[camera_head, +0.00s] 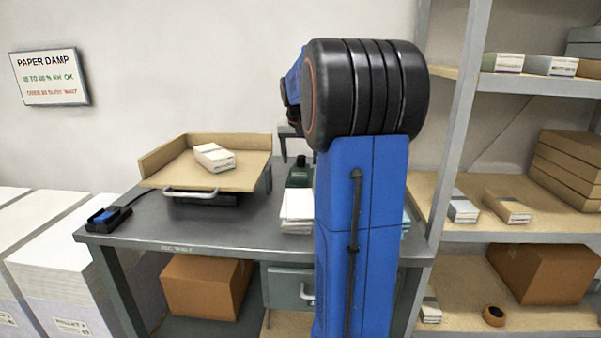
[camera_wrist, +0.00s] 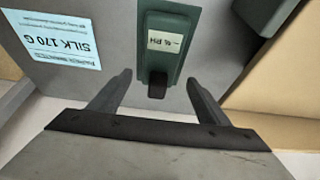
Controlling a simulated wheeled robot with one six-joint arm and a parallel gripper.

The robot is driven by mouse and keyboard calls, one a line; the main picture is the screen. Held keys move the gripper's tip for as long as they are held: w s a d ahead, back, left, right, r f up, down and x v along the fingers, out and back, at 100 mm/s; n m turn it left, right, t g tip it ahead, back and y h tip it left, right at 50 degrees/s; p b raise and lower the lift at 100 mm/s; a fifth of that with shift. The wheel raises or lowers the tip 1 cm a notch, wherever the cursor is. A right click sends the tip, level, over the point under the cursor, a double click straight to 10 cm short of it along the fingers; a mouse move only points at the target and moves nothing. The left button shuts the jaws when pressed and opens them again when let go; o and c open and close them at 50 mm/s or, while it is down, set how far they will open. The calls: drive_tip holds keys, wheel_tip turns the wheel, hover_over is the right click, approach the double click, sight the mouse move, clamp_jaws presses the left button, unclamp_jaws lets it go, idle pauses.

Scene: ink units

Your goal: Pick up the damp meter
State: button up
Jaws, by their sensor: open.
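The damp meter (camera_wrist: 165,43) is a dark green device with a pale label that reads "% RH" upside down. It lies on a grey surface at the top middle of the wrist view, with a dark tip toward me. My gripper (camera_wrist: 160,78) is open, its two fingers on either side of this tip, with nothing held. I cannot tell the height between fingers and meter. In the head view a dark green body (camera_head: 299,174), probably the meter, shows on the workbench below my gripper (camera_head: 297,158), partly hidden by my arm.
The grey workbench (camera_head: 230,231) carries a tan tray (camera_head: 235,179) with a paper pack, a white stack (camera_head: 297,205) and a blue-black device (camera_head: 108,218). A "SILK 170 G" label (camera_wrist: 60,38) and another green thing (camera_wrist: 264,14) flank the meter. Shelves (camera_head: 445,200) stand at right.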

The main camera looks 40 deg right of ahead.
sight(301, 162)
drive_tip(key=x, duration=0.3)
drive_tip(key=shift+d+f, duration=0.15)
drive_tip(key=shift+f, duration=0.2)
drive_tip(key=c, duration=1.3)
drive_tip(key=shift+r, duration=0.1)
